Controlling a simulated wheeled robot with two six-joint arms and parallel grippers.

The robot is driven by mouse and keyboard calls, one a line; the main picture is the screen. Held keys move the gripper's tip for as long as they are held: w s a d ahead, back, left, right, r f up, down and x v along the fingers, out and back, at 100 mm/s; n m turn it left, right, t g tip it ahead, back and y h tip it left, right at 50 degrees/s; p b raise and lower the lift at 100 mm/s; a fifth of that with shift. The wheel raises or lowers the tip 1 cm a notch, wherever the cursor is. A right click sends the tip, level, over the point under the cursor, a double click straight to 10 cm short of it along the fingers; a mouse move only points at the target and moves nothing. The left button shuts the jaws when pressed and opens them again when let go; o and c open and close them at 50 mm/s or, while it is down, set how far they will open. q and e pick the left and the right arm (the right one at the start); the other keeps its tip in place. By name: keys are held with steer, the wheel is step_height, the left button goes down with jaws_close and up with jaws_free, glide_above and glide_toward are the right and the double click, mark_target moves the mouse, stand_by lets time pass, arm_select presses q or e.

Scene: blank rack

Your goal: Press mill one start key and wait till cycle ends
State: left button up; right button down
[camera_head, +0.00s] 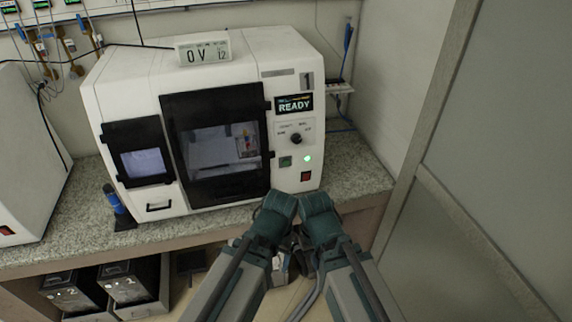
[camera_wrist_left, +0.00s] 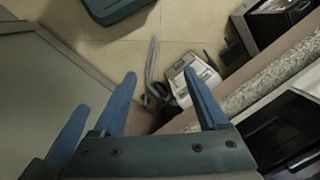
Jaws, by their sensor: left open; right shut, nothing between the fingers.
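Mill one (camera_head: 235,48) is a white machine marked 1 on the granite bench, with its dark-framed door closed. Its display (camera_head: 294,103) reads READY. On its right panel are a dark selector knob (camera_head: 296,139), a green square key (camera_head: 286,161), a lit green lamp (camera_head: 307,158) and a red switch (camera_head: 305,176). My left gripper (camera_head: 277,208) and right gripper (camera_head: 317,207) are side by side in front of the bench, below the panel and apart from the keys. The head view hides their fingertips. In the left wrist view my left gripper (camera_wrist_left: 160,78) is open and empty, pointing toward the floor.
A small display box (camera_head: 203,48) sits on top of the mill. Another white machine (camera_head: 28,150) is at far left. Dark bins (camera_head: 132,280) sit below. A grey partition (camera_head: 490,170) bounds the right.

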arm_select(q)
jaws_close()
stand_by(0.5)
steer(key=shift+w, duration=0.1)
stand_by(1.0)
